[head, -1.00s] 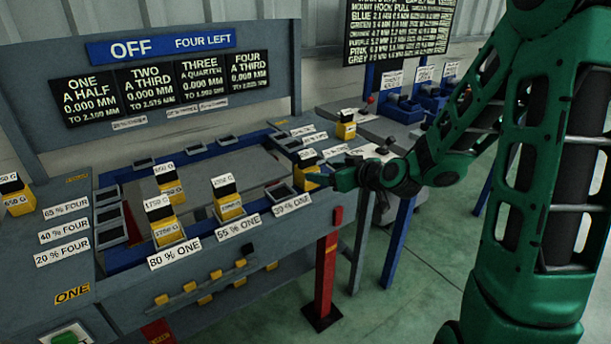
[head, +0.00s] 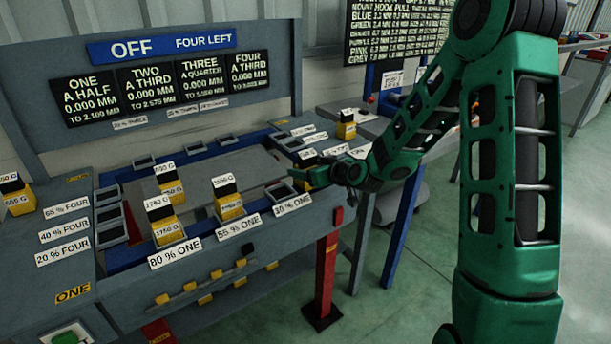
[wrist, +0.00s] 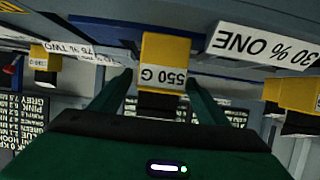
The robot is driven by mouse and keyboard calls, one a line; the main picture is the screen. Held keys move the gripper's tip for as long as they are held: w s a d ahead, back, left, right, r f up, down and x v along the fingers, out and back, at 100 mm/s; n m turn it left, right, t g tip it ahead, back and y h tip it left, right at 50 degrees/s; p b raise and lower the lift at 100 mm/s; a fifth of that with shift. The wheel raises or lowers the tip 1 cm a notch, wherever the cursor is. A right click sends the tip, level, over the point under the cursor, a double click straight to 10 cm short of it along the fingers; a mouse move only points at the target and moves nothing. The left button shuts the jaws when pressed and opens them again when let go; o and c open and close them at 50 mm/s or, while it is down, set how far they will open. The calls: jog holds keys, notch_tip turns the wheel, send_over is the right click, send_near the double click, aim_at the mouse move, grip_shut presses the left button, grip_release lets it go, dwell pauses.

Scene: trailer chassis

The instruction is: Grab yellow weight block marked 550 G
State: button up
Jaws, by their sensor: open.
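The yellow weight block marked 550 G (wrist: 165,49) shows upside down in the wrist view, with its label and dark top toward me. It stands between my gripper's (wrist: 158,78) two green fingers, one on each side, with gaps visible beside it. In the head view the block (head: 307,156) is partly hidden behind my gripper (head: 296,174) at the right end of the grey bench. My gripper is open and holds nothing. Whether a fingertip touches the block cannot be told.
Other yellow blocks with dark tops stand along the bench, including one by the 55 % ONE label (head: 228,199) and one by 80 % ONE (head: 162,220). Another block (head: 346,125) stands behind my gripper. Another yellow block (wrist: 294,91) is at the right in the wrist view.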

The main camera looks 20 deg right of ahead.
jog(key=shift+w+f, duration=0.1)
jog(key=shift+w, duration=0.1)
jog(key=c, duration=1.6)
